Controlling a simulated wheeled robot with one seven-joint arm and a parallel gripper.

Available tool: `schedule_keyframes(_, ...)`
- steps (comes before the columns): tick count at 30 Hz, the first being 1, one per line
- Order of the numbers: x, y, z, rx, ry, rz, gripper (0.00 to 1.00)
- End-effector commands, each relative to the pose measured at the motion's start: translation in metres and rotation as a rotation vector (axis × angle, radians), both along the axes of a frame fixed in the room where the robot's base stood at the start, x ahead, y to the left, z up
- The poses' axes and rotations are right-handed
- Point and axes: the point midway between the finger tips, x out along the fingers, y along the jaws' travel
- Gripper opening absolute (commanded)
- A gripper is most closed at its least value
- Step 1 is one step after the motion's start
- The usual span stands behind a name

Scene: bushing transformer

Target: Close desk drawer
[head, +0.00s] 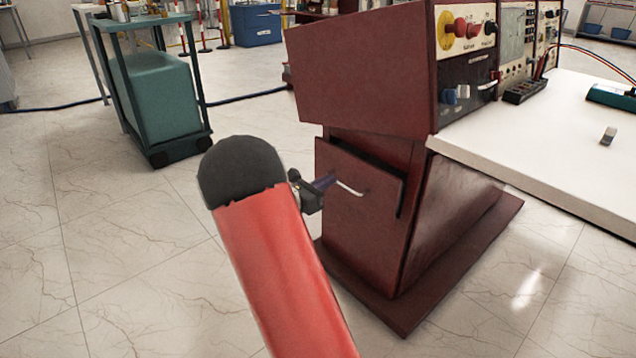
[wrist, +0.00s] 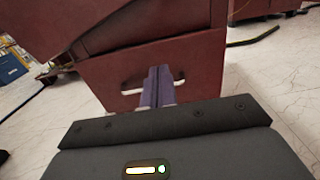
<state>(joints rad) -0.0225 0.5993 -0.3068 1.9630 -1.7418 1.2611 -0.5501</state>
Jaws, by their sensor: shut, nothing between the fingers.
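The desk drawer (head: 352,194) is a dark red front panel with a pale bar handle (head: 349,188), low on the desk pedestal. A dark gap shows along its top and right edges, so it stands slightly out from the pedestal. My gripper (head: 328,183) is at the drawer front, close to the handle, with its purple fingers shut and empty. In the wrist view the gripper (wrist: 158,84) points at the middle of the drawer front (wrist: 205,65) and covers the middle of the handle (wrist: 131,92). I cannot tell whether the fingertips touch it.
The desk (head: 565,130) has a white top on the right, with a red instrument console (head: 375,62) overhanging the drawer. The pedestal's base plate (head: 390,310) sticks out at floor level. A green cart (head: 165,100) stands back left. The tiled floor at left is clear.

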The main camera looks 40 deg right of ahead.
Motion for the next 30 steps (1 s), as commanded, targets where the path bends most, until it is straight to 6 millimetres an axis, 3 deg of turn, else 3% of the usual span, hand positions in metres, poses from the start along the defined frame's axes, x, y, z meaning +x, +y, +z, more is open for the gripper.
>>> schedule_keyframes(9, 0.004, -0.069, 0.0, 0.001, -0.002, -0.004, 0.0)
schedule_keyframes(15, 0.007, -0.095, 0.0, 0.002, -0.003, -0.002, 0.0)
schedule_keyframes(30, 0.008, -0.103, 0.0, 0.002, -0.003, 0.0, 0.0)
